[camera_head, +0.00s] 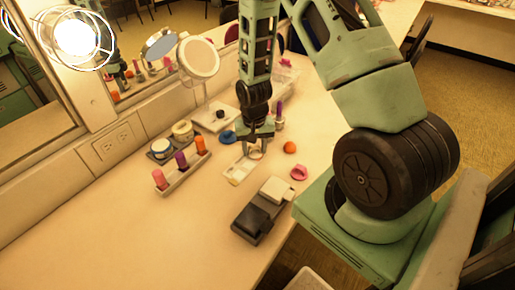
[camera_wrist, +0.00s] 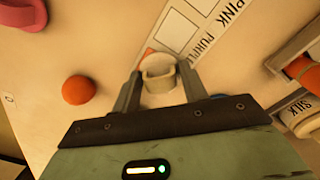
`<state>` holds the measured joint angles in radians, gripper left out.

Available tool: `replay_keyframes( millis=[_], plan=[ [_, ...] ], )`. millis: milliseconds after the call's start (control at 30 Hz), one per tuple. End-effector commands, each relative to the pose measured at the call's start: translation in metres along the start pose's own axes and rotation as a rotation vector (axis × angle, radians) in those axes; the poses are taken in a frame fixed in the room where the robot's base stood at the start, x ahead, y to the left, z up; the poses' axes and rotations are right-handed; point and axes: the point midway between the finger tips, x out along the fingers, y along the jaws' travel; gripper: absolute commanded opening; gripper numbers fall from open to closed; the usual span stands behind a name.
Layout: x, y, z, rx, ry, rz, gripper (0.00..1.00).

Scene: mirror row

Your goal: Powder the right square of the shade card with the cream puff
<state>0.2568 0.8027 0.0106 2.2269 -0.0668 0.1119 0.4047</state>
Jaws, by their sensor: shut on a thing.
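My gripper (camera_head: 256,138) is low over the table, in front of the round mirror, and is shut on the cream puff (camera_head: 256,154). In the wrist view the puff (camera_wrist: 159,72) sits between the two fingers (camera_wrist: 160,92). The shade card (camera_head: 238,171) lies flat beside and under the puff. In the wrist view the card (camera_wrist: 185,48) shows pale squares and printed words, among them PINK. A reddish patch shows on it just beside the puff. The puff and gripper hide part of the card, and I cannot tell whether the puff touches it.
An orange ball (camera_head: 290,147) and a pink puff-like piece (camera_head: 299,172) lie to the right. A blue piece (camera_head: 228,137) is behind left. A rack with coloured sticks (camera_head: 182,176) stands left, and a black and cream case (camera_head: 252,218) in front. The front left table is clear.

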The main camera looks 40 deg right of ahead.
Motion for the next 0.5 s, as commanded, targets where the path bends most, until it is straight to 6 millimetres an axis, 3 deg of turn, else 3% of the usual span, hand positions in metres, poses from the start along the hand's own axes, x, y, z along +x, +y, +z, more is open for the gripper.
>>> replay_keyframes(
  millis=[200, 500],
  plan=[
    [-0.0014, -0.0053, -0.0063, 0.000, 0.000, 0.000, 0.25],
    [0.0005, 0.0021, 0.0009, 0.002, -0.001, 0.001, 0.25]
  ],
)
